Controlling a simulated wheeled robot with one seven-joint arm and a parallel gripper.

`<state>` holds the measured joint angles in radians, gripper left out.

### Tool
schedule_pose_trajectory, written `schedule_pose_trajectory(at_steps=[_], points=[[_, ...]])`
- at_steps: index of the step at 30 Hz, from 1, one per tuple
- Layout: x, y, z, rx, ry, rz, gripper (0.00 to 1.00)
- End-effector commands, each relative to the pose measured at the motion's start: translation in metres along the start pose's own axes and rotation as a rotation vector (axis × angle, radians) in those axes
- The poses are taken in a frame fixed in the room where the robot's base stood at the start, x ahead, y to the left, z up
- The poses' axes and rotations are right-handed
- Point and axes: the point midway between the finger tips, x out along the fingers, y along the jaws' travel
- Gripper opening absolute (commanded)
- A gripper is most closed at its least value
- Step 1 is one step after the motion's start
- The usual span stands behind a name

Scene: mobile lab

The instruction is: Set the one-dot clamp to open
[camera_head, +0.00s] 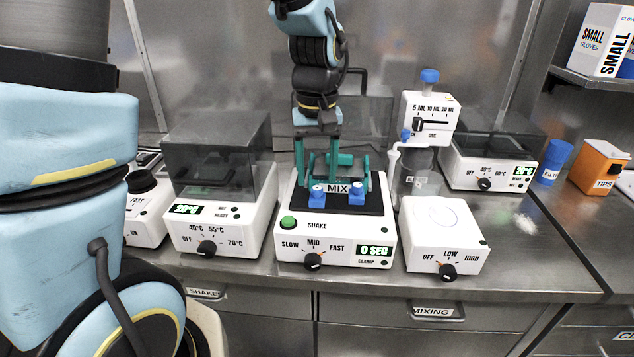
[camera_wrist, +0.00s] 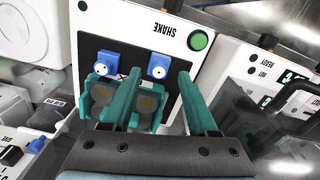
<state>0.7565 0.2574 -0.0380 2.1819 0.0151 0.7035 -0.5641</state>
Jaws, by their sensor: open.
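The shaker (camera_head: 335,235) is a white box with a dark top plate bearing two blue clamps. The left clamp (camera_head: 317,194) and the right clamp (camera_head: 357,194) stand at the plate's front; in the wrist view, turned about, they are the right one (camera_wrist: 158,66) and the left one (camera_wrist: 107,63). Each has a white face with small dark marks; I cannot count the dots surely. My gripper (camera_head: 317,178) points down, open, its teal fingers apart over the left clamp; in the wrist view the fingertips (camera_wrist: 159,76) lie either side of it. Contact is unclear.
A teal holder (camera_wrist: 150,112) sits behind the clamps, close to my fingers. A lidded heater (camera_head: 215,215) stands left, a stirrer (camera_head: 445,235) right, and a dispenser (camera_head: 430,120) behind it. The bench's front right (camera_head: 540,260) is clear.

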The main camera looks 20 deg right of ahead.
Motion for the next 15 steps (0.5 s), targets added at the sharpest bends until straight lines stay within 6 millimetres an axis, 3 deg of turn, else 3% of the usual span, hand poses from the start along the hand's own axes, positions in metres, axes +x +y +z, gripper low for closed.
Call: schedule_pose_trajectory(at_steps=[9,15], points=[[-0.061,0.001,-0.001,-0.001,0.003,0.002,0.59],[-0.078,0.0,0.0,-0.001,0.0,0.001,0.59]])
